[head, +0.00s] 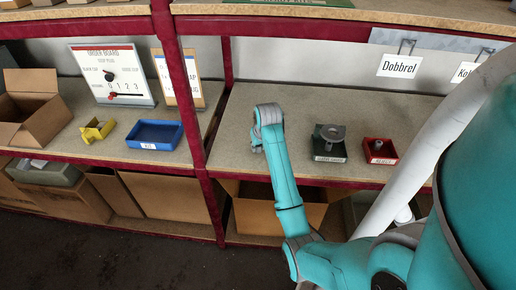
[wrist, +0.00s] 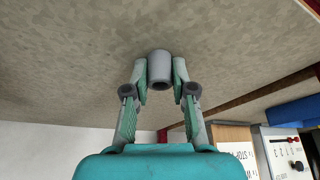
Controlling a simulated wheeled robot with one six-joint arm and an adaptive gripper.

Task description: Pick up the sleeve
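The sleeve (wrist: 160,66) is a short grey cylinder with a dark bore at its near end, in the wrist view. My gripper (wrist: 160,75) has one finger on each side of it, and the pads appear to touch its walls. The speckled shelf top is behind the sleeve; I cannot tell whether the sleeve rests on it or is lifted. In the head view my arm reaches over the middle shelf, and its wrist hides most of my gripper. The sleeve cannot be made out there.
Right of my arm on the shelf (head: 245,150) stand a dark tray (head: 329,158) with a grey round part and a red bin (head: 381,158). Past the maroon post (head: 182,95) are a blue bin (head: 155,145), a yellow part (head: 97,130) and an open cardboard box (head: 40,125).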

